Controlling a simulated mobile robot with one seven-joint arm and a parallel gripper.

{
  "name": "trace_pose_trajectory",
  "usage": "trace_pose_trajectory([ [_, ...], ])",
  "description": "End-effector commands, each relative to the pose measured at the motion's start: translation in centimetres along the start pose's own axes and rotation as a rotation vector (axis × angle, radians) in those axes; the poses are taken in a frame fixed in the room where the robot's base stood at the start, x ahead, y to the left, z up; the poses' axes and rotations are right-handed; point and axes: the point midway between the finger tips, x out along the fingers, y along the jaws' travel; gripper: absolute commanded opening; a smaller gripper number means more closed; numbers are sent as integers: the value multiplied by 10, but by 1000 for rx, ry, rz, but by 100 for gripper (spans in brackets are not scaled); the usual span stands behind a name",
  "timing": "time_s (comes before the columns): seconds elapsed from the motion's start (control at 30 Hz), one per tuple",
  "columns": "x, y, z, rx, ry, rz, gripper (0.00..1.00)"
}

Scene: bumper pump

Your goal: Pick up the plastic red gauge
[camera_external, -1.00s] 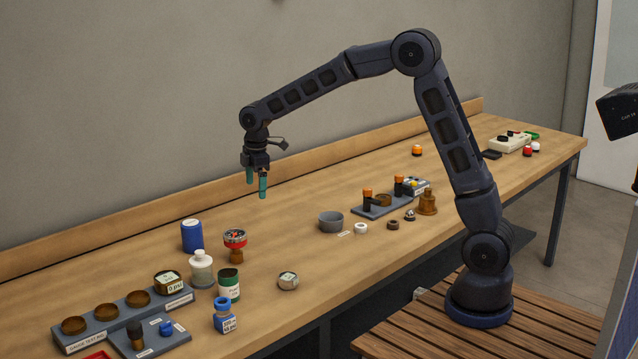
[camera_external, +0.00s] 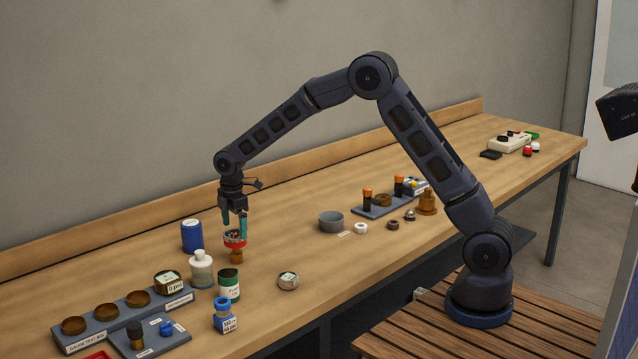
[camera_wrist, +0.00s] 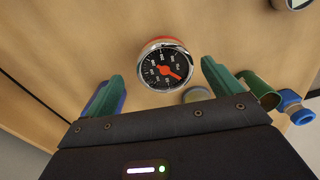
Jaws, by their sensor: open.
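The red gauge (camera_external: 235,240) has a red rim and a black dial with a red needle. It stands upright on a brown stem on the bench, dial facing up. In the wrist view the gauge (camera_wrist: 165,66) shows ahead of and between the two green fingers. My gripper (camera_external: 234,217) points down just above the gauge, fingers parted, with nothing held. In the wrist view my gripper (camera_wrist: 162,72) is open. In the external view the fingertips overlap the gauge's top rim, so I cannot tell whether they touch it.
A blue canister (camera_external: 192,237) and a white bottle (camera_external: 201,271) stand close by on the left. Another gauge (camera_external: 288,281) lies right. Open bench extends between the gauge and the grey bowl (camera_external: 331,222).

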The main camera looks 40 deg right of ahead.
Motion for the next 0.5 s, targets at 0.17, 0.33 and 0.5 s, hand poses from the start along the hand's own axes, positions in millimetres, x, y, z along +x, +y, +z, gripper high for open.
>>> trace_pose_trajectory([
  [0.17,12,-3,-1,-1,-1,-1,91],
  [0.33,35,-6,-4,0,-1,-1,91],
  [0.5,51,-6,-4,1,0,0,91],
])
